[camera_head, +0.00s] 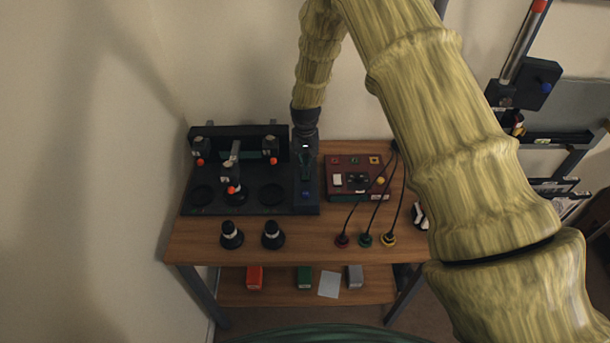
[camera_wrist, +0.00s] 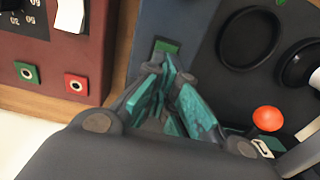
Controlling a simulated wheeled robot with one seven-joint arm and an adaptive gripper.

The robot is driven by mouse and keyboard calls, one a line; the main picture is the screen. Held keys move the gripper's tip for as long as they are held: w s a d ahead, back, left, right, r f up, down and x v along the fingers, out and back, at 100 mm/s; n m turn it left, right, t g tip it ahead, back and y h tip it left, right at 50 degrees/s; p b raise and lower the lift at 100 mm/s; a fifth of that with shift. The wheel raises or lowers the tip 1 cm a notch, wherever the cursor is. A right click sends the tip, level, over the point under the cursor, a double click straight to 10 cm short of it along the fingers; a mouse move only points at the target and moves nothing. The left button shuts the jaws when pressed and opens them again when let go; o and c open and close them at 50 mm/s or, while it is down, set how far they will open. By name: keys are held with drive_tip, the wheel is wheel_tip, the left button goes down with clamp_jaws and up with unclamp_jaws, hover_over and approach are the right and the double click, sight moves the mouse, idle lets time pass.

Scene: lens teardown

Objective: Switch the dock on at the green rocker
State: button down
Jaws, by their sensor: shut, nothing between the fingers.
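The dock (camera_head: 250,208) is a dark panel on the left of the wooden table, with round rings and several small upright posts. In the wrist view the dock (camera_wrist: 198,48) fills the right side. The green rocker (camera_wrist: 166,46) is a small dark-green rectangle near the dock's edge. My gripper (camera_head: 306,178) points down over the dock's right strip. In the wrist view its teal fingers (camera_wrist: 165,72) are shut and empty. Their tips sit right beside the rocker's lower edge in the picture; I cannot tell whether they touch it. In the head view I cannot make out the rocker.
A red-brown box (camera_head: 342,192) with a white switch and sockets stands right of the dock. Two black knobs (camera_head: 231,236) and several cable plugs (camera_head: 365,240) lie along the table's front. An orange-tipped lever (camera_wrist: 267,118) stands near my fingers.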

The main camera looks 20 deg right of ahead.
drive_tip(key=shift+f, duration=0.5)
idle(0.3)
drive_tip(key=shift+r+p, duration=1.75)
drive_tip(key=shift+r, duration=1.8)
